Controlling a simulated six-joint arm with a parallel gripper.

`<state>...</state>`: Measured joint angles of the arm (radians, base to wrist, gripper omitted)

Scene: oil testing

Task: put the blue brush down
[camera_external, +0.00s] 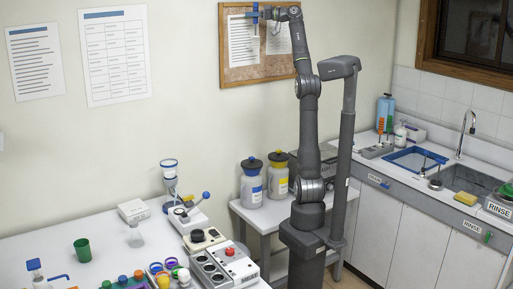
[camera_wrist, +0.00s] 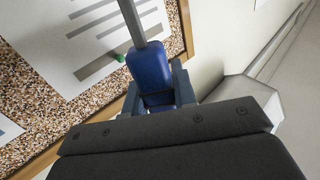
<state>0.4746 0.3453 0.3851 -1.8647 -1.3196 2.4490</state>
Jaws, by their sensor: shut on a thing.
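The blue brush (camera_external: 255,17) is held up high in front of the cork board in the external view. In the wrist view its blue handle (camera_wrist: 149,66) sits between the fingers, with a grey shaft running up out of the frame. My gripper (camera_external: 264,13) is shut on the blue handle; its fingers also show in the wrist view (camera_wrist: 158,94). The brush's far end is outside the wrist view and too small to make out clearly in the external view.
The cork board (camera_external: 231,75) with papers is on the wall close behind the brush. A white table (camera_external: 50,240) at left holds bottles, cups and devices.

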